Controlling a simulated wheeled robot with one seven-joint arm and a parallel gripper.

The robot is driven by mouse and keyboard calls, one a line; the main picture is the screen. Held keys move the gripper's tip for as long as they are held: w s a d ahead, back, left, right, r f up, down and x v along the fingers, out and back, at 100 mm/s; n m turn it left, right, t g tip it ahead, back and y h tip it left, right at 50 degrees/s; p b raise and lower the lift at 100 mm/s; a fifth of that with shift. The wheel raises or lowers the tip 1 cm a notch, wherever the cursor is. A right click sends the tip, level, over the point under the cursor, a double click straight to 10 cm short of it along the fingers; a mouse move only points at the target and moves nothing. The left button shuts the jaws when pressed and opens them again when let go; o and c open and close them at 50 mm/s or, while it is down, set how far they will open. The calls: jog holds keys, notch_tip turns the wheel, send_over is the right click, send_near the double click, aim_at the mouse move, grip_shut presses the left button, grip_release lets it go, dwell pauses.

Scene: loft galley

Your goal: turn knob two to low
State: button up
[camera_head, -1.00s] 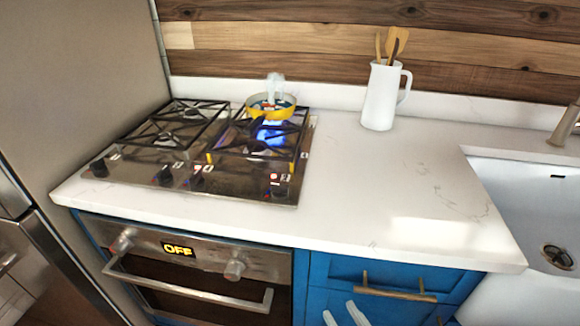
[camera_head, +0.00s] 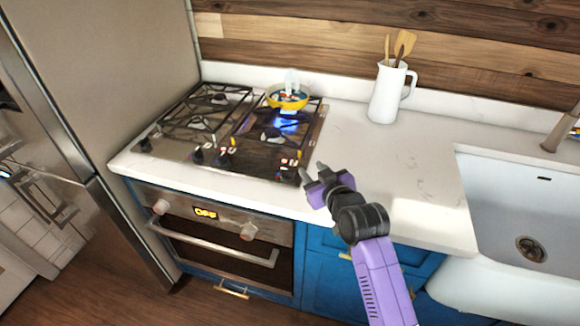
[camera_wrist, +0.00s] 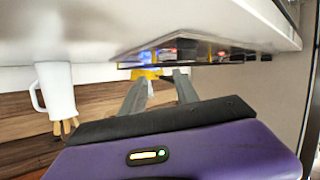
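A black cooktop (camera_head: 190,145) has a row of dark knobs along its front edge: one at the left (camera_head: 145,145), a close pair in the middle (camera_head: 198,156), and one at the right (camera_head: 284,175). Small marks beside them are too small to read, so I cannot tell which is knob two. A blue flame (camera_head: 286,126) burns at a right burner. My gripper (camera_head: 312,169) is open and empty, just right of the cooktop's front right corner. In the wrist view its two fingers (camera_wrist: 160,88) are apart, pointing toward the cooktop edge (camera_wrist: 205,48), apparently without touching a knob.
A yellow pan (camera_head: 288,98) sits on the back right burner. A white pitcher with wooden utensils (camera_head: 388,95) stands on the white counter (camera_head: 375,150), with a sink (camera_head: 510,210) at the right. An oven (camera_head: 220,235) showing OFF is below the cooktop.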

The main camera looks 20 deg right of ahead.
aim_at(287, 170)
jog(key=w+r+n+g, duration=0.1)
jog(key=w, duration=0.1)
jog(key=w+g+y, duration=0.1)
jog(key=w, duration=0.2)
jog(key=w+r+n+g+b, duration=0.1)
jog(key=w, duration=0.2)
jog(key=shift+w+r+n+y, duration=0.2)
jog(key=shift+r+n+y, duration=0.1)
jog(key=shift+w+a+f+n+g, duration=0.1)
jog(key=shift+n+g, duration=0.15)
jog(key=shift+g, duration=0.2)
jog(key=shift+w+a+f+n+g, duration=0.1)
jog(key=shift+n+g, duration=0.15)
jog(key=shift+g, duration=0.2)
jog(key=s+a+r+n+g+y, duration=0.2)
jog(key=s+r+n+g, duration=0.15)
jog(key=s+g, duration=0.2)
jog(key=shift+n+g, duration=0.45)
jog(key=shift+w+x, duration=0.15)
jog(key=shift+x, duration=2)
jog(key=shift+w+x, duration=0.15)
jog(key=shift+x, duration=1.95)
jog(key=shift+d, duration=0.2)
grip_shut()
